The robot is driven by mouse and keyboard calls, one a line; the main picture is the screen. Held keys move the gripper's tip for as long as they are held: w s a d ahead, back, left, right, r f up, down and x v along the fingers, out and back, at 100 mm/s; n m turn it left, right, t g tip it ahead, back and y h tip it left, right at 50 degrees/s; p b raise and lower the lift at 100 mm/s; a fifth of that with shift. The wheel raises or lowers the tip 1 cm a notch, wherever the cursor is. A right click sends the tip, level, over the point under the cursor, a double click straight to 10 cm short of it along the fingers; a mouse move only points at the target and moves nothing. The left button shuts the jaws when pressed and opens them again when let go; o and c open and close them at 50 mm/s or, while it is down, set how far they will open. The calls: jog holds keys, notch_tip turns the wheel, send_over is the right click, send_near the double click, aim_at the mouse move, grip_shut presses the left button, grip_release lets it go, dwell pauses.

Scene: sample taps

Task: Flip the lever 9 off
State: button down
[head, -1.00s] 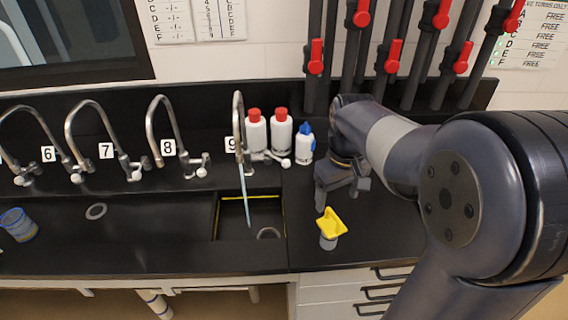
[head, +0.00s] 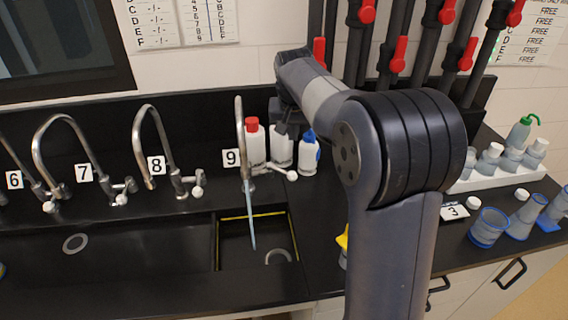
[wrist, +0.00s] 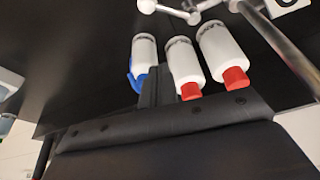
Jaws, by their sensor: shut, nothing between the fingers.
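Tap 9 (head: 240,130) is a curved metal spout beside the "9" label (head: 231,158), with a pale blue stream (head: 250,215) running from it into the sink. Its lever, with a white knob (head: 291,175), sticks out to the right. In the wrist view the lever's white knob (wrist: 147,6) is at the top edge. My gripper (head: 284,128) is shut and empty, above and behind the lever among the bottles at the back. Its dark fingers (wrist: 156,88) show beside the bottles in the wrist view. Whether it touches a bottle I cannot tell.
Two red-capped bottles (head: 254,145) and a blue-topped bottle (head: 309,152) stand close behind the lever. Taps 8 (head: 150,150) and 7 (head: 60,150) are to the left. Red-handled pipes (head: 400,55) rise behind. A yellow item (head: 343,240) is partly hidden by my arm.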

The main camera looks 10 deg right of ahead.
aim_at(281, 171)
jog(key=shift+w, duration=0.1)
dwell(0.3)
notch_tip(281, 171, down, 10)
jog(key=p, duration=0.2)
jog(key=shift+s, duration=0.25)
